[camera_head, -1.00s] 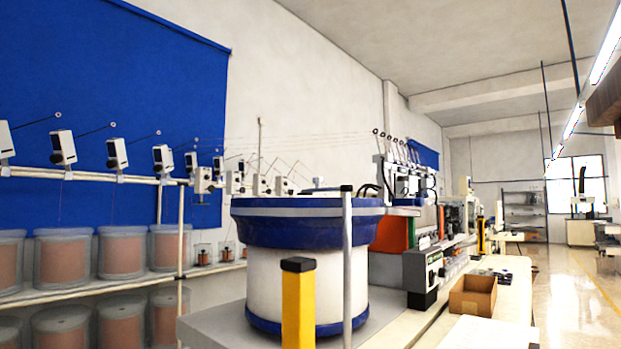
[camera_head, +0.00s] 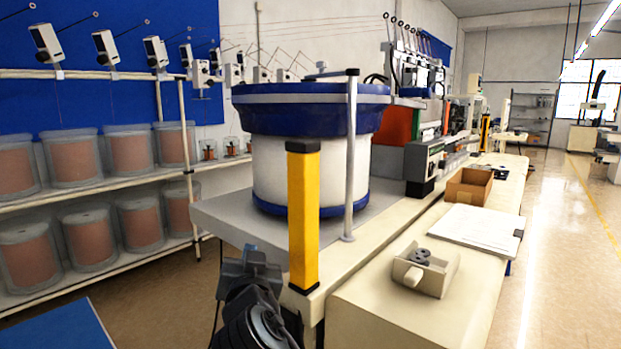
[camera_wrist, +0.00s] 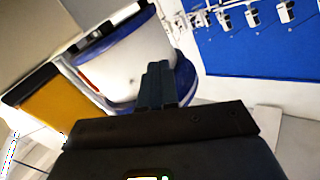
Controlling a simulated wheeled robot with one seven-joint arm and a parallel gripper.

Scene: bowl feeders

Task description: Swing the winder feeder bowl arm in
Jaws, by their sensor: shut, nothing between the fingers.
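The feeder bowl (camera_head: 310,120) is a white drum with a blue rim and blue base, on a grey bench. A thin grey post (camera_head: 349,160) with a black cap stands at its front right. A grey arm (camera_head: 325,75) with a knob reaches from near the post's top over the bowl's rim; its exact angle is hard to tell. The wrist view shows the bowl (camera_wrist: 135,60) behind my gripper (camera_wrist: 159,68). The two dark fingers are together and empty, apparently apart from the bowl. In the head view my dark wrist is low, left of the yellow post.
A yellow post (camera_head: 303,215) stands at the bench's front corner, close to my arm; a yellow shape (camera_wrist: 50,110) also shows in the wrist view. Shelves of copper spools (camera_head: 130,150) stand left. A cardboard box (camera_head: 468,186) and small tray (camera_head: 425,268) sit on the right bench.

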